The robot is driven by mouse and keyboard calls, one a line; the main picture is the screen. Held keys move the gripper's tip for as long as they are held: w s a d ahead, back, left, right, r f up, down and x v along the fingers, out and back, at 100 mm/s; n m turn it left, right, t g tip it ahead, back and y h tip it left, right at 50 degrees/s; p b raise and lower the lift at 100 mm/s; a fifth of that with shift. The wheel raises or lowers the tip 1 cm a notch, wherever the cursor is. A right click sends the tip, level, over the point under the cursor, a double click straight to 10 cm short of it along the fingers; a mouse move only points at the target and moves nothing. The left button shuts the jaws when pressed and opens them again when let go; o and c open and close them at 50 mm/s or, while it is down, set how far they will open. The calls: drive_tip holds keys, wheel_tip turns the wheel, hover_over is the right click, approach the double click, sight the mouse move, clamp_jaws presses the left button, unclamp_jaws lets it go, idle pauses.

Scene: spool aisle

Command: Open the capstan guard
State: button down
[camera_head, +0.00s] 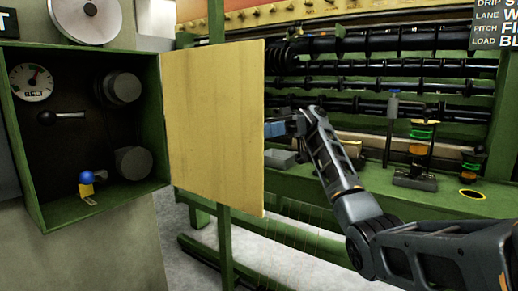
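The capstan guard looks to be the yellow panel (213,125). It stands swung out from the right side of a green box (165,120), so the box's inside shows. Inside are two dark round drums (123,88), one above the other. My gripper (272,130) is at the right edge of the yellow panel, about mid-height. Its blue finger parts meet the edge in the picture. I cannot tell whether they touch the panel, and their tips may be hidden behind it. The finger gap does not show.
The box also holds a dial gauge (32,82), a black-knobbed lever (47,118) and a blue ball knob (87,177) with a yellow tag. Behind my arm, a green machine with black rollers (400,66) carries a stand of coloured discs (420,140).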

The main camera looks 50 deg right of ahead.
drive_tip(key=shift+w+d+f+g+b, duration=0.1)
drive_tip(key=shift+d+g+b, duration=0.2)
drive_tip(key=shift+d+b, duration=0.2)
drive_tip(key=c, duration=0.8)
unclamp_jaws()
drive_tip(key=shift+s+d+b, duration=0.25)
drive_tip(key=shift+d+b, duration=0.05)
drive_tip(key=shift+d, duration=1.7)
drive_tip(key=shift+s+d+b, duration=0.2)
drive_tip(key=shift+d+b, duration=0.1)
drive_tip(key=shift+d, duration=1.65)
